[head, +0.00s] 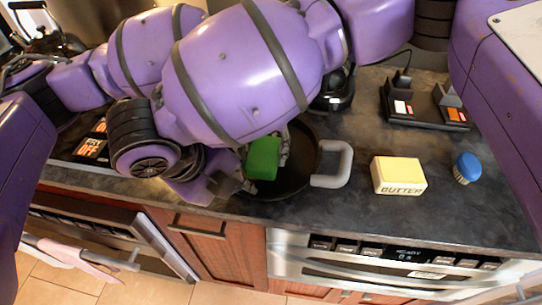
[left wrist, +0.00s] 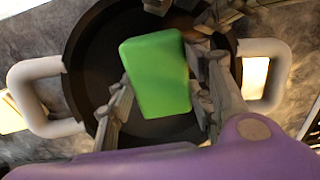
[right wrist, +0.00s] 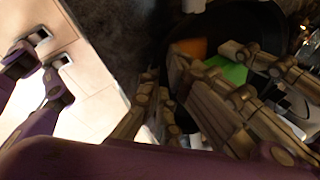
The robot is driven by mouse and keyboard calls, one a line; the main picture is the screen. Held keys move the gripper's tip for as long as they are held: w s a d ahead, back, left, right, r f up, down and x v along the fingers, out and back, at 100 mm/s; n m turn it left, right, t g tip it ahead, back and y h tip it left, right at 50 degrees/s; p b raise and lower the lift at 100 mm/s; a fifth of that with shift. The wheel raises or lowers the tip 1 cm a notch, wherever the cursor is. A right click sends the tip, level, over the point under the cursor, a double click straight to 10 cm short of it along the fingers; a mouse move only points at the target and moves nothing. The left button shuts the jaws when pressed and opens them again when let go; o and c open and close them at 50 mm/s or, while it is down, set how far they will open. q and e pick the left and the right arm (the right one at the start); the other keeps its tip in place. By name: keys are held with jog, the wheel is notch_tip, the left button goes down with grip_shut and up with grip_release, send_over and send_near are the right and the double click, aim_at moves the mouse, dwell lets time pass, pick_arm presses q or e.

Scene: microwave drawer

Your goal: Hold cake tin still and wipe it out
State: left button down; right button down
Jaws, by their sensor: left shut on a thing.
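The dark round cake tin (head: 300,180) sits on the counter with a grey handle (head: 332,165) on its right. My left gripper (left wrist: 163,100) is shut on a green sponge (head: 264,158), a finger on each side of it, over the tin's inside. The sponge also shows in the left wrist view (left wrist: 158,72). My right gripper (head: 228,186) is at the tin's front left rim. I cannot tell whether its fingers close on the rim. A brown-orange patch (right wrist: 192,47) shows inside the tin beside the sponge. My arm hides the tin's back left part.
A butter block (head: 398,175) and a blue-topped brush (head: 466,168) stand right of the tin. A black tray (head: 425,105) lies farther back. The counter's front edge is close, above the oven (head: 390,262). Bare counter lies between tin and butter.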

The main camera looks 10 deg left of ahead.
pick_arm(q)
jog(key=shift+f, duration=1.5)
dwell(1.1)
